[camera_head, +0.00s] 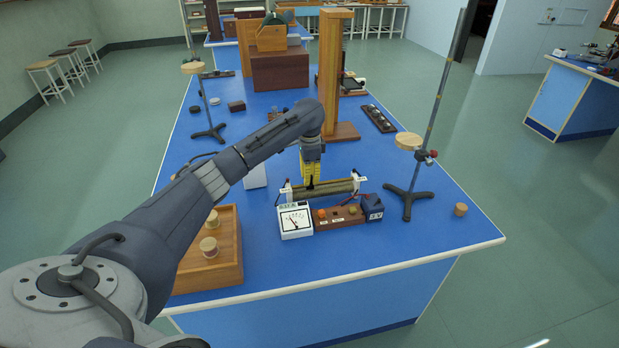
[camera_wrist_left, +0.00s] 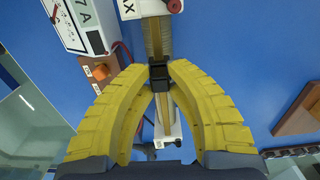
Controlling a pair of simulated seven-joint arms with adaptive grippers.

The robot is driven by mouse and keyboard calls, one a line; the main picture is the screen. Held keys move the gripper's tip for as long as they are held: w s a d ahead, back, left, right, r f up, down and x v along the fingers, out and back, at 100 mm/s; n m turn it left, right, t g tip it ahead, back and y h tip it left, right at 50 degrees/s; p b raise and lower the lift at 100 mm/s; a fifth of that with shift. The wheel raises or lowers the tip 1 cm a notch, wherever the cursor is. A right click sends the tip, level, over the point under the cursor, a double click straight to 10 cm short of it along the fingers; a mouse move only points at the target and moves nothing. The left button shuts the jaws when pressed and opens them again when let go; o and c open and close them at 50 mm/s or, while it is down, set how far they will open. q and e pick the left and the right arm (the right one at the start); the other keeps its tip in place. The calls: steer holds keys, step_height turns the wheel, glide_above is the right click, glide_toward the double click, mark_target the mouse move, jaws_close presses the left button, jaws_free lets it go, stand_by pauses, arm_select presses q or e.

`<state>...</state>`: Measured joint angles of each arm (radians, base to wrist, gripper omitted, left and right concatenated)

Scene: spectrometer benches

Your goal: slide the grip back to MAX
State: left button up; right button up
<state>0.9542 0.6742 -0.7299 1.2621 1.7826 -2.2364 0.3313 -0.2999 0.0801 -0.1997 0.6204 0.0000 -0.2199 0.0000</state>
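The rheostat (camera_head: 335,187) lies across the blue bench, a ribbed tube with a rod above it between white end blocks. Its black sliding grip (camera_wrist_left: 160,76) sits on the rod, nearer the left end in the head view. In the left wrist view, the end block (camera_wrist_left: 133,8) at the top carries a partly cut-off label ending in X. My left gripper (camera_head: 311,182) reaches down from above. Its yellow fingertips (camera_wrist_left: 160,70) are closed against both sides of the grip. The fingers hide part of the rod and tube. My right gripper is out of view.
A tall stand (camera_head: 408,198) is to the right, a wooden tray (camera_head: 233,270) to the left.

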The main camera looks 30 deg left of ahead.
arm_select(q)
jaws_close()
